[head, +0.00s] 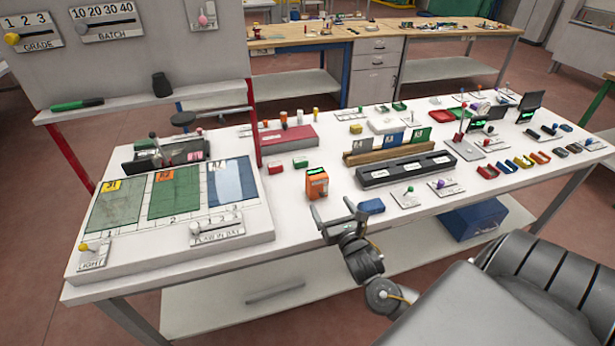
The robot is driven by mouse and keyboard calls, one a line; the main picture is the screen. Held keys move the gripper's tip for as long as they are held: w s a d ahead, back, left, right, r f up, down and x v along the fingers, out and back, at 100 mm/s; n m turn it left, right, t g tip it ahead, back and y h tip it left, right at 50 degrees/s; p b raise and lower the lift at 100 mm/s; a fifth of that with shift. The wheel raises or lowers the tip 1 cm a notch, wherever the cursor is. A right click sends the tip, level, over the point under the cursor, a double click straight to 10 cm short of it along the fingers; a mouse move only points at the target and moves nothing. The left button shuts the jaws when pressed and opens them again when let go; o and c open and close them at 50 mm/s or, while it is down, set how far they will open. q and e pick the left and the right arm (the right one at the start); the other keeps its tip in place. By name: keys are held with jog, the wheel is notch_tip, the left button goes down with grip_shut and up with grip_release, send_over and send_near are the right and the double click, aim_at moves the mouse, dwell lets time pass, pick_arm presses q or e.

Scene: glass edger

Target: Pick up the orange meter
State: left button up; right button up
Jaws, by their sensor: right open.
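The orange meter (317,184) stands upright on the white table, near the middle of its front part. It is a small orange box with a dark top carrying a green display. My right gripper (336,213) is open and empty at the table's front edge, just in front of the meter and slightly right of it. Its fingers point toward the meter, and a gap appears between them, though I cannot tell exactly how wide. My left gripper is not in view.
A blue block (371,206) lies close to the right of my right gripper. A black tray (407,169) and a wooden rack (388,151) stand behind it. Red and green blocks (275,167) lie behind left. A raised white panel with coloured sheets (258,219) is left of the meter.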

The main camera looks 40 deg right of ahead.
aim_at(320, 181)
jog(key=shift+w+r, duration=0.1)
jog(key=shift+w, duration=0.25)
jog(key=shift+w+d+r+p, duration=0.15)
jog(key=shift+w+d, duration=0.1)
jog(key=shift+w, duration=0.35)
jog(key=shift+w+d+r+p, duration=0.15)
jog(key=shift+w+d, duration=0.1)
jog(key=shift+w, duration=0.35)
jog(key=shift+x, duration=1.15)
jog(key=shift+w+f, duration=0.2)
jog(key=shift+w+d+r, duration=0.1)
jog(key=x, duration=0.1)
jog(key=p+x, duration=0.1)
jog(key=x, duration=0.1)
jog(key=p+x, duration=0.1)
jog(key=x, duration=0.1)
jog(key=shift+d, duration=0.3)
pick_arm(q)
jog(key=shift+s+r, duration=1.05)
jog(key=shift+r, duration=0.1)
pick_arm(e)
jog(key=c, duration=1.2)
jog(key=shift+r, duration=0.1)
